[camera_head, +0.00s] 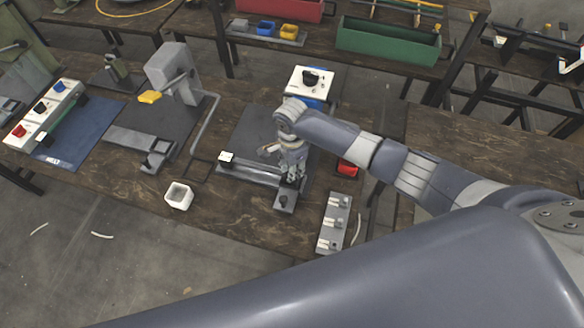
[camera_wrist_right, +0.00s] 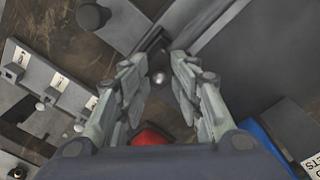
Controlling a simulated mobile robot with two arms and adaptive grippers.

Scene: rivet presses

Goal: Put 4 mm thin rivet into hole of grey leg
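My right gripper (camera_head: 291,176) points down over the right end of the middle press fixture. In the right wrist view its two fingers (camera_wrist_right: 160,62) stand apart. A small shiny round piece (camera_wrist_right: 158,78), which looks like a rivet head, shows in the gap between them, with no clear finger contact. I cannot tell whether it sits in a hole. The grey leg appears to be the long grey bar (camera_head: 250,170) lying along the fixture, its right end partly hidden by the gripper. A grey rivet rack (camera_head: 334,222) with labelled places stands to the right. My left gripper is not in view.
A red bin (camera_head: 347,168) is close right of the gripper. A white control box (camera_head: 309,80) stands behind. Another press (camera_head: 172,70) and a blue mat (camera_head: 75,132) are left.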

